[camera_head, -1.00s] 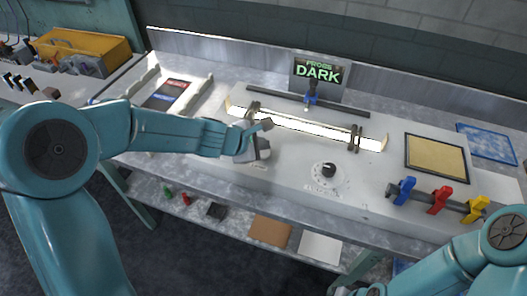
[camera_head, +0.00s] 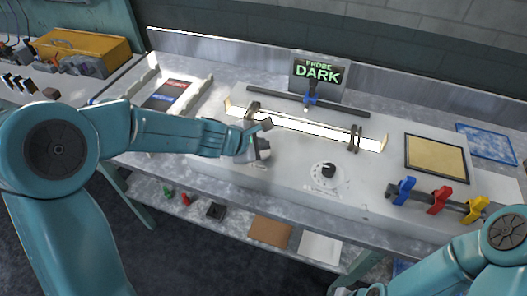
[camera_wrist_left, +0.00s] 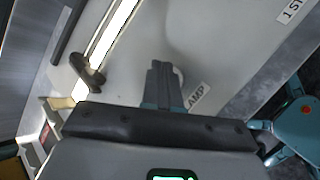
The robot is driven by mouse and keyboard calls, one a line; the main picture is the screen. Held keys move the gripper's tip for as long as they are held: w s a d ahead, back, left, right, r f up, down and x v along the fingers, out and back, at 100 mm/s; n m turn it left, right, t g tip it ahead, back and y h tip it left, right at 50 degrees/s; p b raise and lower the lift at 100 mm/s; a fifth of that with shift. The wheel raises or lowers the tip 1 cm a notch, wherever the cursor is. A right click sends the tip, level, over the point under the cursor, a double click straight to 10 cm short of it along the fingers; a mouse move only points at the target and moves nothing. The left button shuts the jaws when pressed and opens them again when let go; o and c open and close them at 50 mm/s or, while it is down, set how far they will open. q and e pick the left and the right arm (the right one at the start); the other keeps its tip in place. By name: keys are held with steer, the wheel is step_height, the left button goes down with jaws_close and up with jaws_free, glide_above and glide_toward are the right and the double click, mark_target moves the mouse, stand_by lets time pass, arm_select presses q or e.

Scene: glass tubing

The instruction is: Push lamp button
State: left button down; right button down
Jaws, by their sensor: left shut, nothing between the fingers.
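My left gripper (camera_head: 266,125) is over the left front part of the pale console (camera_head: 290,170). In the left wrist view its fingers (camera_wrist_left: 162,82) are shut together with nothing between them, low over the console's top. A label ending in "AMP" (camera_wrist_left: 196,95) shows just beside the fingertips. A pale rounded edge (camera_wrist_left: 180,73) peeks out behind the fingers; it may be the lamp button, mostly hidden. I cannot tell whether the fingers touch it. A long bright white tube (camera_head: 310,124) lies across the console. My right arm is at the lower right, its fingers not clear.
A sign (camera_head: 317,73) reads "PROBE DARK". A black knob (camera_head: 328,170) is right of my left gripper. Blue, red (camera_head: 438,200) and yellow clips sit on a bar at the right. A tan pad (camera_head: 436,158) lies behind them. A white-railed tray (camera_head: 205,85) is at the left.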

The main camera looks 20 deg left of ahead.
mark_target(262, 155)
stand_by(0.3)
arm_select(q)
steer(key=shift+f+b, duration=0.75)
stand_by(0.4)
steer(key=shift+r, duration=0.1)
steer(key=shift+r+p, duration=0.65)
steer(key=shift+p, duration=0.05)
step_height(262, 155, up, 6)
steer(key=p, duration=0.6)
